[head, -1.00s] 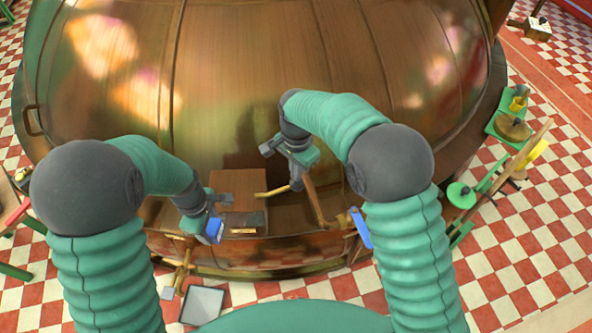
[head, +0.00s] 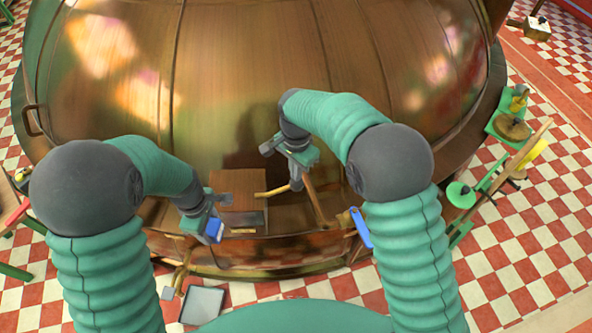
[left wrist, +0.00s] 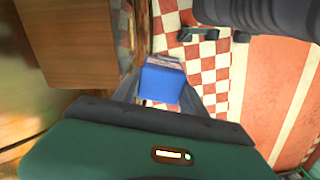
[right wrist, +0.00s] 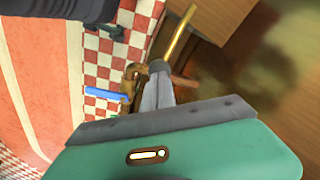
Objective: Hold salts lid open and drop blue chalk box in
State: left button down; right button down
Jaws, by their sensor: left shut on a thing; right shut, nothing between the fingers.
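The blue chalk box (head: 214,228) is in my left gripper (head: 205,220), whose fingers close on its sides; the blue box also shows in the left wrist view (left wrist: 163,82). A brown wooden box (head: 238,187), which looks like the salts box, sits just right of the left gripper against the copper kettle. A dark strip shows at its front; I cannot tell how far its lid is open. A brass bar (head: 272,191) sticks out from its right side. My right gripper (head: 296,183) is shut and empty, its tips at or against the brass bar (right wrist: 174,35).
The copper kettle (head: 250,80) fills the area behind. A blue-handled tap (head: 361,228) is further right. A grey tray (head: 202,304) lies on the checkered floor below. A green stand is at the right.

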aim_at(302, 183)
jog(key=shift+f, duration=0.1)
dwell(0.3)
pick_arm(q)
jog(key=shift+d, duration=0.1)
pick_arm(e)
jog(key=shift+f, duration=1)
jog(key=shift+d+f, duration=0.4)
jog(key=shift+f, duration=0.45)
jog(key=shift+d+f, duration=0.4)
jog(key=shift+f, duration=0.5)
